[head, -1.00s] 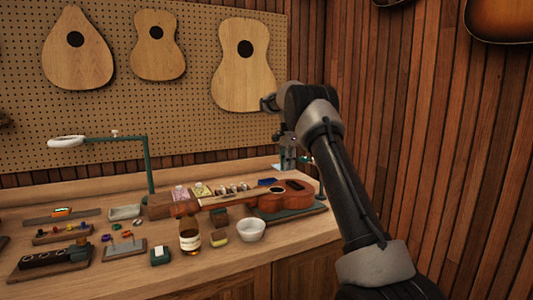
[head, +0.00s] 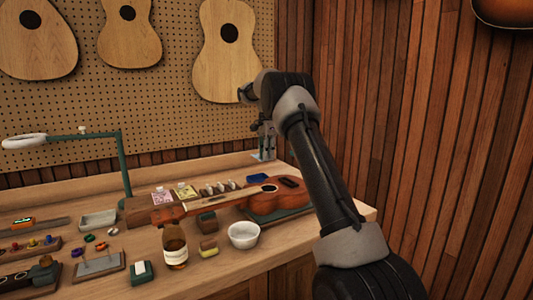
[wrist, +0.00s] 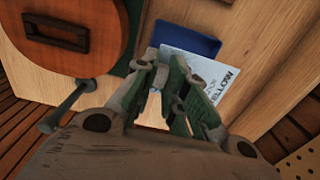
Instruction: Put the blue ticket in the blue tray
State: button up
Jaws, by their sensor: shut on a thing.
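The ticket also shows as a small pale patch under my gripper in the head view (head: 257,156). The blue tray (wrist: 187,40) is a shallow dark blue dish on the bench. In the wrist view the ticket overlaps the tray's lower edge. In the head view the tray (head: 258,178) lies just below the ticket, behind the ukulele. The exact height between them is unclear.
A ukulele (head: 262,197) lies on a stand beside the tray. A pink ticket (head: 162,197) and a yellow ticket (head: 186,191) lie behind its neck. A white bowl (head: 243,236) and a bottle (head: 175,247) stand in front. A pegboard (head: 170,100) rises behind the bench.

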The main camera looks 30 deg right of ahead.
jog(key=shift+s+f, duration=0.1)
jog(key=shift+f, duration=6.15)
jog(key=shift+s+d+f, duration=0.1)
jog(key=shift+s+f, duration=0.05)
jog(key=shift+s, duration=0.1)
jog(key=o, duration=0.8)
jog(key=shift+s+d, duration=0.1)
jog(key=shift+r, duration=0.25)
jog(key=o, duration=0.4)
jog(key=shift+w, duration=0.2)
